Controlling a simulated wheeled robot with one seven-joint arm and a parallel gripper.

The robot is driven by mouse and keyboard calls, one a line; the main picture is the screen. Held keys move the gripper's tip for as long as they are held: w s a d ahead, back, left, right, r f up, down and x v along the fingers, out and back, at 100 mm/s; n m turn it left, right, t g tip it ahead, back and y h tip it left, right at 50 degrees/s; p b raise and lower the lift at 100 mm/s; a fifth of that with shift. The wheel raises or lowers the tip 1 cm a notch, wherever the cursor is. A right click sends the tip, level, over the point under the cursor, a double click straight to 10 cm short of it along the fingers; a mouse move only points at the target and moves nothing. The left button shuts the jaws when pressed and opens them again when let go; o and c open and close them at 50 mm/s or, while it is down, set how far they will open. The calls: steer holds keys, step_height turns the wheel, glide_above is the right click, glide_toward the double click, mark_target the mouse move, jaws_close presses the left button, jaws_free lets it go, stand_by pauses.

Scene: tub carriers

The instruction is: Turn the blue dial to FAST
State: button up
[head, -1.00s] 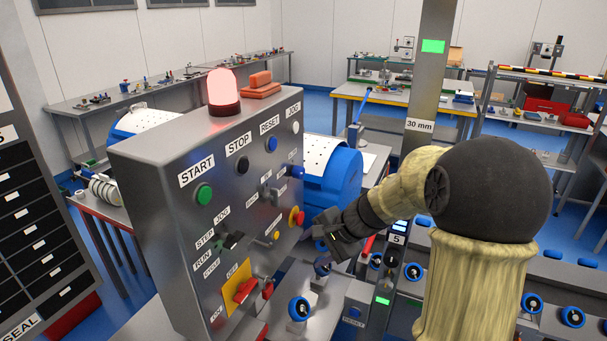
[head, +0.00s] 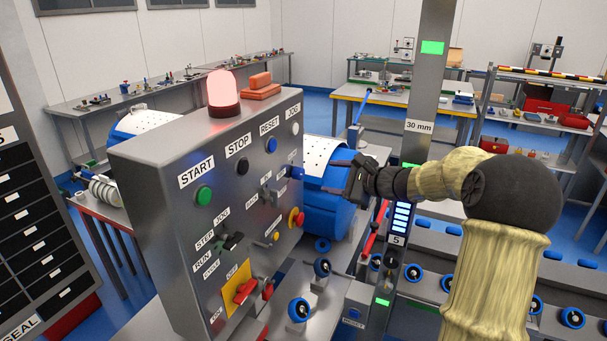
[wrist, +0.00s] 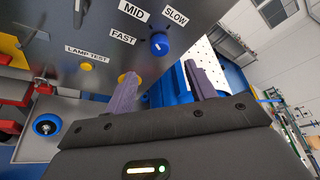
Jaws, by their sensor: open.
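The blue dial (wrist: 159,44) shows on the grey panel in the wrist view, with the labels MID (wrist: 133,11), SLOW (wrist: 175,17) and FAST (wrist: 123,38) around it. I cannot tell clearly which label its mark faces. In the head view the blue dial (head: 296,172) sticks out from the panel's right part, seen side-on. My gripper (head: 338,178) is open and empty, to the right of the dial and apart from it. In the wrist view my gripper's fingers (wrist: 160,73) are spread below the dial in the picture, with a gap between them.
The grey control panel (head: 160,190) carries a green button (head: 204,194), a black selector (head: 230,242), a red-and-yellow knob (head: 297,217) and a red handle (head: 245,290). A blue drum (head: 335,195) stands behind the panel. A grey post (head: 432,100) rises near my arm.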

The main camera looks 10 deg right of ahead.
mark_target(302, 174)
steer(key=p+x, duration=0.3)
steer(key=x, duration=0.8)
steer(key=shift+w, duration=0.1)
steer(key=c, duration=1)
